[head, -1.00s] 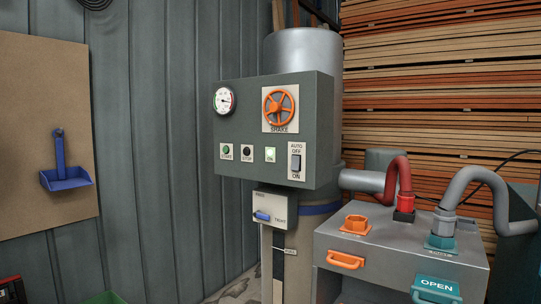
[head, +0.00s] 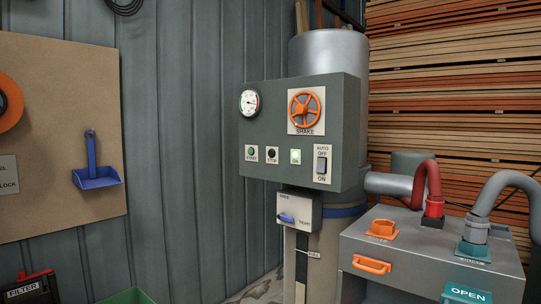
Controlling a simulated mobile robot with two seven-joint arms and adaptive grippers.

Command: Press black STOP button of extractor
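The extractor's grey control panel (head: 290,120) faces me on a tall metal cylinder (head: 328,52). An AUTO/OFF/ON switch (head: 321,164) is farther right. An orange SHAKE handwheel (head: 304,109) and a round gauge (head: 249,102) are above. Neither of my grippers is in view.
A grey cabinet with an orange handle (head: 371,265) and hoses stands at the lower right. A blue dustpan (head: 95,175) hangs on a brown board (head: 55,120) at left. A green bin (head: 130,296) is at the bottom. Stacked timber (head: 465,100) fills the back right.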

